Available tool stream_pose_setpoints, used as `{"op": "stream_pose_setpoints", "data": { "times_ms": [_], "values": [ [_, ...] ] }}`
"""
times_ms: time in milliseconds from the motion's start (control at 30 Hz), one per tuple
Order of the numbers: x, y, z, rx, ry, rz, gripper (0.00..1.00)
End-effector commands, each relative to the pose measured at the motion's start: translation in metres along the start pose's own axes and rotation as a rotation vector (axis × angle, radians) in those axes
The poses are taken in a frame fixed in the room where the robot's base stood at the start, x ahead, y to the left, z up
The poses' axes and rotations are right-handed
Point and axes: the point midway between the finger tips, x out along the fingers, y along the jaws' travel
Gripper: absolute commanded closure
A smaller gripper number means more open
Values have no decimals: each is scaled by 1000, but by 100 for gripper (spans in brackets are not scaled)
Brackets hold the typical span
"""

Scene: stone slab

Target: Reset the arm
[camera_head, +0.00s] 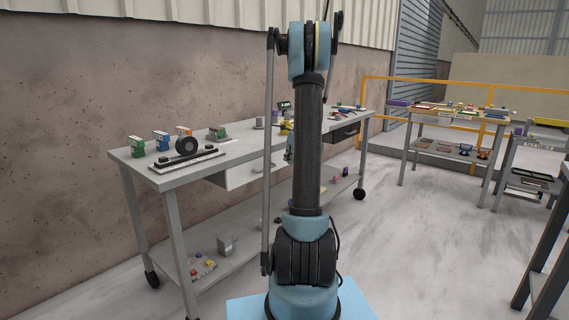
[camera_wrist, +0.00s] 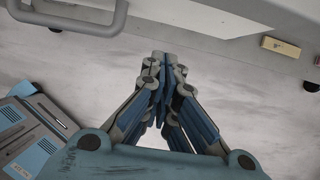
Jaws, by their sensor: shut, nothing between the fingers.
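My gripper (camera_wrist: 162,62) points away from the wrist camera, its two blue-and-grey fingers brought together at the tips with nothing between them. Pale grey floor lies around the fingers in the wrist view. In the head view my arm (camera_head: 308,150) rises upright in the middle, with its elbow near the top edge. The gripper's fingers cannot be made out in the head view, as the arm stands in front of that area.
A grey wheeled workbench (camera_head: 172,182) with small boxes and a black wheel-shaped part (camera_head: 187,146) stands close by along the wall. Farther right are another table (camera_head: 427,116), an orange rail (camera_head: 364,95) and a shelf unit (camera_head: 512,165). Floor (camera_head: 420,240) between them is clear.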

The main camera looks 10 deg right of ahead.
Motion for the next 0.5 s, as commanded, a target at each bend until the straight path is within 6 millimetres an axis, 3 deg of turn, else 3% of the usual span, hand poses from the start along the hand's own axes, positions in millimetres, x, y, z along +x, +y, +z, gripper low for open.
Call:
{"op": "stream_pose_setpoints", "data": {
  "times_ms": [300,500],
  "values": [
    [-60,1,-2,1,2,1,100],
    [-79,0,-2,2,3,1,100]
  ]
}}
